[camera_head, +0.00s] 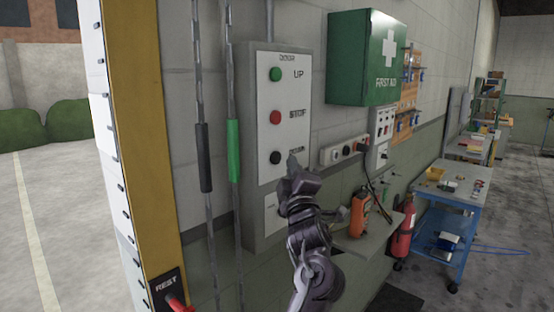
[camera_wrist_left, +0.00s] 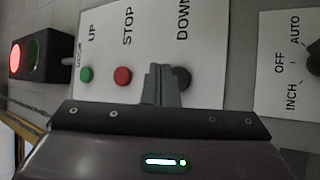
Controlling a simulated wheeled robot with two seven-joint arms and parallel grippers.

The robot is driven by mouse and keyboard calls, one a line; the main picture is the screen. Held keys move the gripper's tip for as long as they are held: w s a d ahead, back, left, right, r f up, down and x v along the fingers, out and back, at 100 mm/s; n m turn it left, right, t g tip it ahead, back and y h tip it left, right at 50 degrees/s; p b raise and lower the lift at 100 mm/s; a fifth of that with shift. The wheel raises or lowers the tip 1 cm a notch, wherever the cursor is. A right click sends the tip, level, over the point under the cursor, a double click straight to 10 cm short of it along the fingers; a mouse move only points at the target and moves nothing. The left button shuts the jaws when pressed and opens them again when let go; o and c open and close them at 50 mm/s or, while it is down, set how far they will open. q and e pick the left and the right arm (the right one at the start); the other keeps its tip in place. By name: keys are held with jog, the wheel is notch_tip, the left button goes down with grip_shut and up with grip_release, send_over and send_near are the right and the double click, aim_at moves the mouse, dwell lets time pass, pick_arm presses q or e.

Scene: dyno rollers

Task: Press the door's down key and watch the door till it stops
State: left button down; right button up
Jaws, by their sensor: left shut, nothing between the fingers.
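The white door panel (camera_head: 290,95) on the wall carries a green UP key (camera_head: 275,74), a red STOP key (camera_head: 276,117) and a black DOWN key (camera_head: 275,157). My left gripper (camera_head: 293,161) is shut and empty, just right of the black key in the head view, its tip over the DOWN label. In the left wrist view, the shut fingers (camera_wrist_left: 160,76) lie between the red key (camera_wrist_left: 122,76) and the black key (camera_wrist_left: 182,78), covering part of the black key's edge. I cannot tell whether they touch the panel. The door itself is not seen; the doorway at left shows the yard.
In the wrist view a signal lamp (camera_wrist_left: 16,60) glows red; its other lens is dark. An OFF/AUTO/INCH selector panel (camera_wrist_left: 285,65) sits beside the keys. A green first aid box (camera_head: 365,58) juts out above right. A shelf (camera_head: 368,238) holds an orange device (camera_head: 360,214).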

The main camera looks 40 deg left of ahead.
aim_at(276, 158)
pick_arm(q)
jog(key=shift+w+a, duration=0.1)
jog(key=shift+a, duration=0.65)
jog(key=shift+a, duration=0.1)
dwell(1.5)
jog(key=shift+a+b, duration=0.3)
jog(key=shift+a, duration=0.05)
